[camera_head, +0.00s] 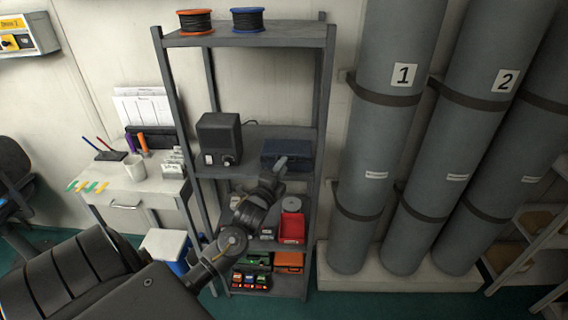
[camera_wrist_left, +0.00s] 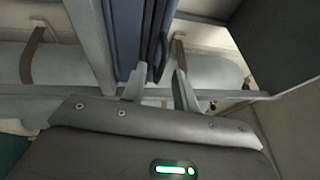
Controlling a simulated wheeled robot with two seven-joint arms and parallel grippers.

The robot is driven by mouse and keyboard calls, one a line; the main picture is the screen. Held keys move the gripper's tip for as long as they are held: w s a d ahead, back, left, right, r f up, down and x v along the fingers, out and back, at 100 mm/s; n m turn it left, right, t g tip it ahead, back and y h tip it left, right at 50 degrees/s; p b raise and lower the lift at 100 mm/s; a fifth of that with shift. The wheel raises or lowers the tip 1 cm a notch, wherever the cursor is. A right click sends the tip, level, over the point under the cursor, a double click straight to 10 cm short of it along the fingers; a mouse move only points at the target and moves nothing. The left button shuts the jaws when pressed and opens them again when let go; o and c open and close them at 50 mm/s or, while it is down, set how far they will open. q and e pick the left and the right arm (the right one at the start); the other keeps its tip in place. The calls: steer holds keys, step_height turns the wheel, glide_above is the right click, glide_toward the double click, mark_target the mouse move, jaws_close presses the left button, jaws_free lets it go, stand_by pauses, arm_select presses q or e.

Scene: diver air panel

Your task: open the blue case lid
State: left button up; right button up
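The blue case (camera_head: 297,149) sits on the middle shelf of the grey rack, at the right side; its lid looks shut. My left arm reaches in from the lower left. The left gripper (camera_head: 280,163) is at the case's front left and hides part of it. In the left wrist view the blue case (camera_wrist_left: 128,30) stands just beyond the fingers. The left gripper (camera_wrist_left: 160,80) has its two fingers apart, with a dark strip on the case's edge lying between and beyond them. I cannot tell whether they touch it. My right gripper is not in view.
The grey rack (camera_head: 327,90) has narrow posts beside the case. A dark box with a knob (camera_head: 219,140) stands left of it on the same shelf. A red bin (camera_head: 292,226) is on the shelf below. Large grey cylinders (camera_head: 375,150) stand to the right.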

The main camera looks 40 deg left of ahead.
arm_select(q)
steer(key=shift+w+a+r, duration=0.1)
steer(key=shift+w+a, duration=0.05)
steer(key=shift+w, duration=0.5)
jaws_close()
